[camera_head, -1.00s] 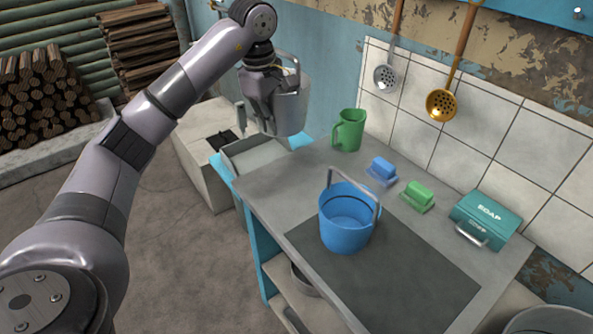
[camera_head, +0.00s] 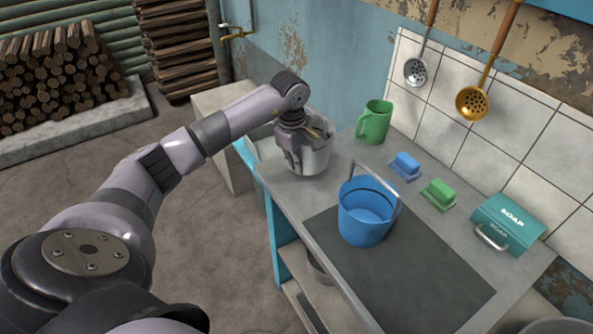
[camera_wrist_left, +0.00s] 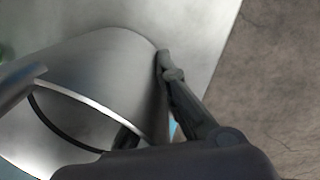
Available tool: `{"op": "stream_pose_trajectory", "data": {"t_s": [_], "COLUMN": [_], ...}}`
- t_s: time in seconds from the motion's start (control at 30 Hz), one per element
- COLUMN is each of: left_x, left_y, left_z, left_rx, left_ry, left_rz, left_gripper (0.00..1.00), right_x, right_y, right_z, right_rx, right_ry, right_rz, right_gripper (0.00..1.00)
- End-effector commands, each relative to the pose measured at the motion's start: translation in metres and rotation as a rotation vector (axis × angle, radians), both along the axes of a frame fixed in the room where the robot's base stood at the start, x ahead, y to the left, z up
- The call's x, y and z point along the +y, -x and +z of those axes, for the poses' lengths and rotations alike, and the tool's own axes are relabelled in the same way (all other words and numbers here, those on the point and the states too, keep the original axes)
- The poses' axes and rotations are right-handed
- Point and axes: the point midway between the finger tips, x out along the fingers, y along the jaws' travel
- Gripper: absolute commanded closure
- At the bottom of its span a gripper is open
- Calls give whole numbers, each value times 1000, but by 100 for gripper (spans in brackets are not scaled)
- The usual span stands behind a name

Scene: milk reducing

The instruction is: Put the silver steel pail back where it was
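The silver steel pail (camera_head: 318,158) is upright at the far left end of the grey counter, left of the green mug. Whether its base touches the counter I cannot tell. My left gripper (camera_head: 297,158) is closed on the pail's near-left side. In the left wrist view the pail (camera_wrist_left: 105,70) fills the left half, with its rim and handle showing. My right gripper is not in view.
A blue pail (camera_head: 366,215) stands on the dark mat (camera_head: 400,270). Ladles hang above. Counter between the pails is clear.

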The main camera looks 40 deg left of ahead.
Motion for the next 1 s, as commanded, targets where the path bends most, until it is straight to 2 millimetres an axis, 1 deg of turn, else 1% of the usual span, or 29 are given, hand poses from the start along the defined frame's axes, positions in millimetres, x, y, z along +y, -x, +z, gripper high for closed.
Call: {"op": "stream_pose_trajectory", "data": {"t_s": [0.1, 0.2, 0.47, 0.57, 0.93, 1.0], "left_x": [-1, -1, 0, 0, 0, 0], "left_y": [1, 1, 0, 0, 0, 0], "left_z": [-19, -32, -34, -38, -37, -37], "left_rx": [4, 3, 0, 0, 2, 2], "left_ry": [1, 1, 0, 0, 0, 0], "left_rz": [0, -1, -1, -1, -1, -1], "left_gripper": [100, 100, 100, 100, 76, 75], "right_x": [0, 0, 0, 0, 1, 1], "right_y": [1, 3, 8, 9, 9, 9], "right_z": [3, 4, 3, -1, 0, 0], "right_rx": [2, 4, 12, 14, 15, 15], "right_ry": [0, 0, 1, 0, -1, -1], "right_rz": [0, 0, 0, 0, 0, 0], "right_gripper": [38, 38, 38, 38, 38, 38]}}
